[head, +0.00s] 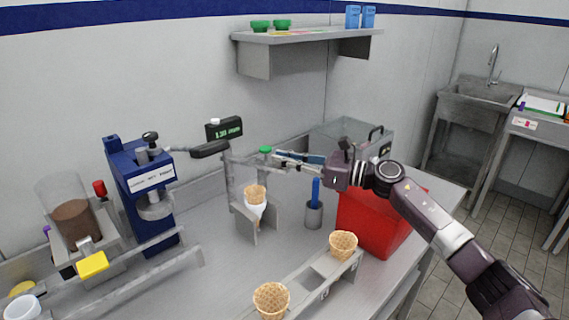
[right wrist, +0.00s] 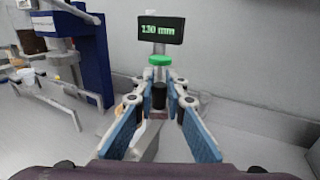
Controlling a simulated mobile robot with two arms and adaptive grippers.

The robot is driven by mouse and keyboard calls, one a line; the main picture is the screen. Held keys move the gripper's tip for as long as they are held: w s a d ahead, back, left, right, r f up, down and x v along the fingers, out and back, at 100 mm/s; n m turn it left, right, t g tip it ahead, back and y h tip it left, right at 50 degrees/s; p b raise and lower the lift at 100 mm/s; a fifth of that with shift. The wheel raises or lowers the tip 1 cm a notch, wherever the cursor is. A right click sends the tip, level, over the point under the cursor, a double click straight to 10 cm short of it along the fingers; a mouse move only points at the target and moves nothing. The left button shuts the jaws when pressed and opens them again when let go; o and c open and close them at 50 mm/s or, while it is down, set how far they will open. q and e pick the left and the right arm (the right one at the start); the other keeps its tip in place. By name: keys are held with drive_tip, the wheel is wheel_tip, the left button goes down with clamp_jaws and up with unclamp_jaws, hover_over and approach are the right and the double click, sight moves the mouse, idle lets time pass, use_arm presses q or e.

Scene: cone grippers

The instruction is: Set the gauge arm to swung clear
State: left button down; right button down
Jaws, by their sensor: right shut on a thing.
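The gauge shows as a dark display (head: 224,129) with green digits on a post at the back of the bench; the display also shows in the right wrist view (right wrist: 161,30). Below it, a green knob (right wrist: 160,60) tops a dark upright grip (right wrist: 158,97), which I take to be the gauge arm's. The green knob also shows in the head view (head: 265,149). My right gripper (right wrist: 159,93) has its fingers on both sides of this grip and is shut on it. In the head view, my right gripper (head: 276,158) reaches in from the right, above the wrapped cone (head: 255,197) in its stand. My left gripper is out of view.
A blue press (head: 143,190) with a black-gripped lever (head: 210,149) stands left of the gauge. A red bin (head: 368,225) and a grey cup (head: 313,215) stand to the right. A rack (head: 318,277) with waffle cones is in front. A shelf (head: 305,36) hangs above.

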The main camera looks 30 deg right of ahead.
drive_tip(key=shift+a, duration=0.15)
drive_tip(key=c, duration=1.9)
unclamp_jaws()
drive_tip(key=shift+c, duration=0.2)
drive_tip(key=shift+s, duration=0.1)
drive_tip(key=v, duration=1.2)
